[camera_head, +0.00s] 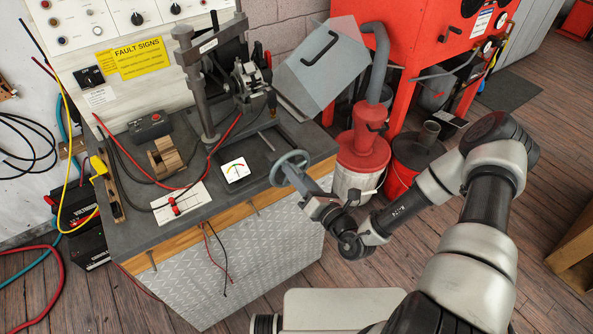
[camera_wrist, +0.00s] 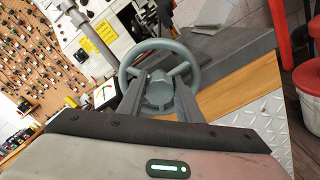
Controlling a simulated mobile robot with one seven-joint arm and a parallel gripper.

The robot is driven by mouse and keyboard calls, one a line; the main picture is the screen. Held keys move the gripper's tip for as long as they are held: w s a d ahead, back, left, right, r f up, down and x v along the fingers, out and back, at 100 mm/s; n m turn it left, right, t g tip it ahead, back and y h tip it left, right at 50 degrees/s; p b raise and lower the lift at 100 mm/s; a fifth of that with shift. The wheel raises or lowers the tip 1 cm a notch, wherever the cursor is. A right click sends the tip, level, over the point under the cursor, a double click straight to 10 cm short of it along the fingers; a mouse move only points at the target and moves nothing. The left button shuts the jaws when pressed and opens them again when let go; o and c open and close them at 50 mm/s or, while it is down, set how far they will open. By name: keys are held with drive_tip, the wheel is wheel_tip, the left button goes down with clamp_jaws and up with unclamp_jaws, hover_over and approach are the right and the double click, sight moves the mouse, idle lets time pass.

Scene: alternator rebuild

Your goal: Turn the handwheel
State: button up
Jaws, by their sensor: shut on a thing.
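The handwheel (camera_head: 290,168) is a grey-green spoked wheel at the front right edge of the workbench. In the wrist view the two fingers of my gripper (camera_wrist: 158,98) lie on either side of the hub, shut on the handwheel. The exact contact spots are partly hidden by the fingers.
A white gauge (camera_head: 236,170) stands left of the wheel on the workbench (camera_head: 137,236). A red-lidded canister (camera_head: 363,150) stands on the floor to the right.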

drive_tip(key=shift+f+m, duration=0.1)
drive_tip(key=shift+m, duration=0.4)
drive_tip(key=o, duration=1)
drive_tip(key=shift+o, duration=0.2)
drive_tip(key=shift+s+d, duration=0.1)
drive_tip(key=shift+s, duration=0.05)
drive_tip(key=v, duration=1.7)
drive_tip(key=shift+d, duration=0.1)
